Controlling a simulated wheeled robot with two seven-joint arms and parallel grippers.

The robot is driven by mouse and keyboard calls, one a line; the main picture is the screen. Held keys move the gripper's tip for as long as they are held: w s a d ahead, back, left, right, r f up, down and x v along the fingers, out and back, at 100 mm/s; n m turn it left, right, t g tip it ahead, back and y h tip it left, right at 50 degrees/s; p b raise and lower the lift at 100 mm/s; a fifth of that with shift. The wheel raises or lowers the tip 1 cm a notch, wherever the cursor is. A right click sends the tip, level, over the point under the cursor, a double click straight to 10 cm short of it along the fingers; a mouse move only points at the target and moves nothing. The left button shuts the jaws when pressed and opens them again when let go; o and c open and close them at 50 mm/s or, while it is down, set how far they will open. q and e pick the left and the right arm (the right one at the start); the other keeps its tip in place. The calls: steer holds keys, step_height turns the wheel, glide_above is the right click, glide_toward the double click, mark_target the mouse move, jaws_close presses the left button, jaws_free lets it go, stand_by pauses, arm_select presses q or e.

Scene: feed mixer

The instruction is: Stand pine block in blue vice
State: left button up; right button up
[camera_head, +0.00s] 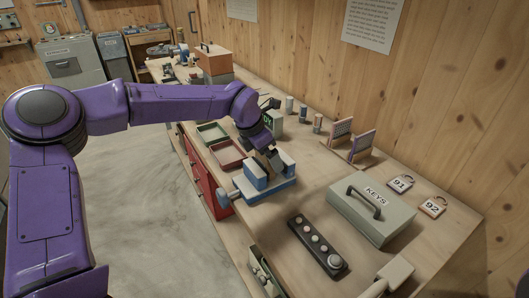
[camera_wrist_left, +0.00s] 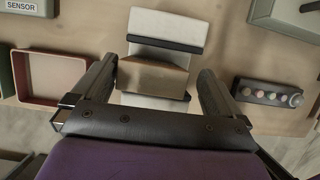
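The blue vice (camera_head: 283,187) stands on the bench, its screw handle toward the front left. My left gripper (camera_head: 268,152) is just above it, pointing down. In the left wrist view, the vice (camera_wrist_left: 168,28) looks pale, with dark jaw faces. The pine block (camera_wrist_left: 153,77) shows as a brown block between these jaw faces, between my fingers (camera_wrist_left: 158,78). The fingers stand spread on either side of it, with a visible gap at the right finger. In the head view the block (camera_head: 276,160) is partly hidden by the gripper. My right gripper is not in view.
A red tray (camera_head: 228,163) and a green tray (camera_head: 212,137) lie behind the vice. A black panel with several round knobs (camera_head: 318,245) lies in front. A grey KEYS box (camera_head: 371,212) stands to the right.

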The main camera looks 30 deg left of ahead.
arm_select(q)
steer(key=shift+w+d+r, duration=0.1)
steer(key=shift+d+r, duration=0.15)
steer(key=shift+r, duration=0.25)
steer(key=v, duration=1.1)
steer(key=shift+a+b, duration=0.15)
steer(key=shift+b, duration=0.3)
